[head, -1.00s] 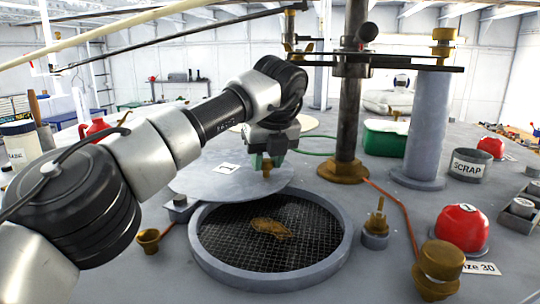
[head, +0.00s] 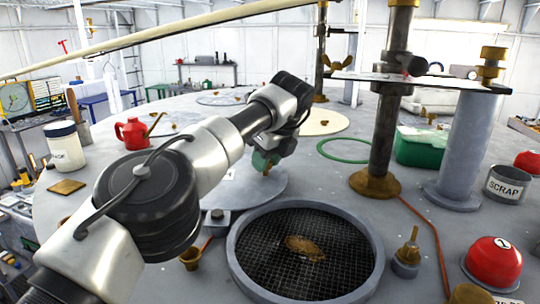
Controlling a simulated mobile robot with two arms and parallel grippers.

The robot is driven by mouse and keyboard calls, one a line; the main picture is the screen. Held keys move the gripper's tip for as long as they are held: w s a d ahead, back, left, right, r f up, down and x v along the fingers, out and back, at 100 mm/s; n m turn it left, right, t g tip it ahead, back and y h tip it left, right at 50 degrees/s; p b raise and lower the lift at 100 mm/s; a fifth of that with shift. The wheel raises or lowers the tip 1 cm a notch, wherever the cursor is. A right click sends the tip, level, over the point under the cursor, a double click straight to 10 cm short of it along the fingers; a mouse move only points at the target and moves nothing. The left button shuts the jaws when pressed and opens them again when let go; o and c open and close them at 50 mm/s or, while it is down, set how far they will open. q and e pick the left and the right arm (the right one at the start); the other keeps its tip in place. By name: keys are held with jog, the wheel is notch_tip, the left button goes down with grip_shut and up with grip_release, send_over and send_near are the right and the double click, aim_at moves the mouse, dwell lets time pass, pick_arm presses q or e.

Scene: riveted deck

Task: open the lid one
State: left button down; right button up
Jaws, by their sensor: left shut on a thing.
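Lid one is a round grey disc (head: 250,196) with a small white label at its left. It lies beyond the round opening, at its back left in the picture. The opening has a raised grey rim (head: 234,262) and stands uncovered, with dark mesh (head: 275,235) and a brown lump (head: 306,248) inside. I cannot tell whether the lid touches the deck. My right gripper is not in view.
A dark post (head: 384,140) and a grey column (head: 464,150) stand at the right. A red can (head: 132,133) stands at the left. A green hose ring lies behind.

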pick_arm(q)
jog(key=shift+r, duration=0.1)
jog(key=c, duration=0.9)
grip_release()
jog(key=shift+o, duration=0.4)
jog(key=shift+s+d, duration=0.1)
jog(key=shift+d, duration=0.05)
